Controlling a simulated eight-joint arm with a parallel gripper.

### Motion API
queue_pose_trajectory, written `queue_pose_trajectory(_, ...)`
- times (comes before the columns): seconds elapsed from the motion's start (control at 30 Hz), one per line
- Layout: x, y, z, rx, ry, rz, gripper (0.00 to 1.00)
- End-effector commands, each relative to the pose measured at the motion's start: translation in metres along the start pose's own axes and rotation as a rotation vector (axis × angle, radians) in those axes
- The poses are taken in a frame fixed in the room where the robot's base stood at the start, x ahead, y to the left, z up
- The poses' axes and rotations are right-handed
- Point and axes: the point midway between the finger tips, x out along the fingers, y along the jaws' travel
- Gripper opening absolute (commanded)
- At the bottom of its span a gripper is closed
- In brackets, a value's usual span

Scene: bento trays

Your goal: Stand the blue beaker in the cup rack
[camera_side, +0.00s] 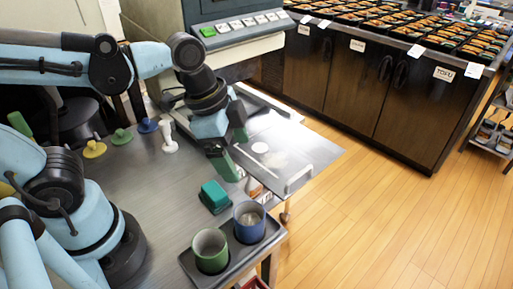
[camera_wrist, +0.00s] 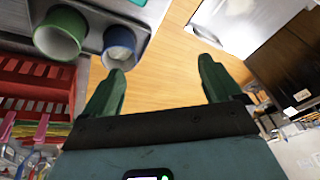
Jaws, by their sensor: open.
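The blue beaker (camera_side: 249,228) stands upright in the right-hand place of the dark cup rack (camera_side: 226,276), beside a green cup (camera_side: 208,252). The wrist view also shows the blue beaker (camera_wrist: 120,42), the green cup (camera_wrist: 60,35) and part of the rack (camera_wrist: 92,38) at upper left. My gripper (camera_side: 240,155) is open and empty, above the table behind the rack and apart from the beaker. In the wrist view its spread fingers (camera_wrist: 161,68) have nothing between them.
A teal block (camera_side: 214,195) sits on the table just behind the rack. Yellow, green, blue and white pegs (camera_side: 168,138) stand near my arm. A metal tray (camera_side: 300,178) lies at the table's right edge. A red basket (camera_wrist: 35,85) shows in the wrist view.

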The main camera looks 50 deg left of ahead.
Motion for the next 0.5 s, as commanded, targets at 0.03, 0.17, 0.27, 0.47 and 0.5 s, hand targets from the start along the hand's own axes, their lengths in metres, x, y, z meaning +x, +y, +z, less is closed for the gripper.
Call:
queue_pose_trajectory(0.03, -0.001, -0.012, 0.011, -0.155, 0.031, -0.059, 0.92)
queue_pose_trajectory(0.17, -0.004, -0.038, 0.030, -0.506, 0.129, -0.182, 0.92)
queue_pose_trajectory(0.27, -0.007, -0.052, 0.041, -0.697, 0.199, -0.244, 0.92)
queue_pose_trajectory(0.47, -0.009, -0.062, 0.050, -0.858, 0.266, -0.288, 0.92)
queue_pose_trajectory(0.5, -0.010, -0.063, 0.050, -0.864, 0.269, -0.290, 0.92)
